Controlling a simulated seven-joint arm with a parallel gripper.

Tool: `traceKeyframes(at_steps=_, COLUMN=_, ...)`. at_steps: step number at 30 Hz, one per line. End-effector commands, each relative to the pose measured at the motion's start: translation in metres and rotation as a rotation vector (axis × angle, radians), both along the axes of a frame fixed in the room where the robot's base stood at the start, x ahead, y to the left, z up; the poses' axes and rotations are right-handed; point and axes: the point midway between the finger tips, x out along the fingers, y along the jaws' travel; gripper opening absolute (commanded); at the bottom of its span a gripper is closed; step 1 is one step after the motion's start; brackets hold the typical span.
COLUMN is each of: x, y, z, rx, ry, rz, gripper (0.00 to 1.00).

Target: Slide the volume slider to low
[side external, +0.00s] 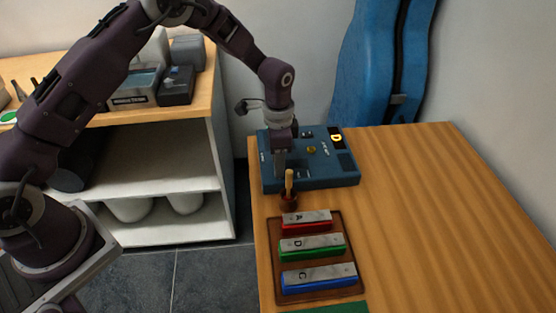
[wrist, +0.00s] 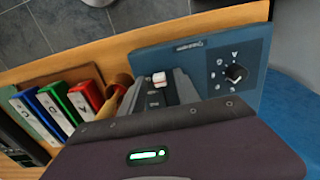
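The blue instrument box (side external: 325,178) lies on the wooden table with knobs and a small display on its top. My gripper (side external: 280,172) points down over the left part of the box. In the wrist view, my gripper's grey fingers (wrist: 160,90) stand apart, with the cap showing between them. I cannot tell whether they touch it. In the side view, the slider is hidden behind my gripper.
A small brown cup with a wooden stick (side external: 289,190) stands close in front of the box. A brown tray (side external: 312,292) with red, green and blue chime bars lies nearer. A blue case (side external: 372,70) leans behind. The table's right side (side external: 450,220) is clear.

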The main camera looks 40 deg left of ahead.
Motion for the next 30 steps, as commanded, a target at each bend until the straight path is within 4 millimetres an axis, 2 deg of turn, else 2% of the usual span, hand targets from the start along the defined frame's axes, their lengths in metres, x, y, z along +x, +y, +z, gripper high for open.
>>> traceKeyframes(at_steps=1, x=0.0, y=0.0, z=0.0002, rx=0.0, ry=0.0, rz=0.0, gripper=0.32)
traceKeyframes(at_steps=6, x=-0.0001, y=0.0, z=0.0004, rx=0.0, ry=0.0, rz=0.0, gripper=0.0)
traceKeyframes(at_steps=30, x=0.0001, y=-0.0001, z=0.0011, rx=-0.001, ry=-0.001, rz=0.001, gripper=0.0)
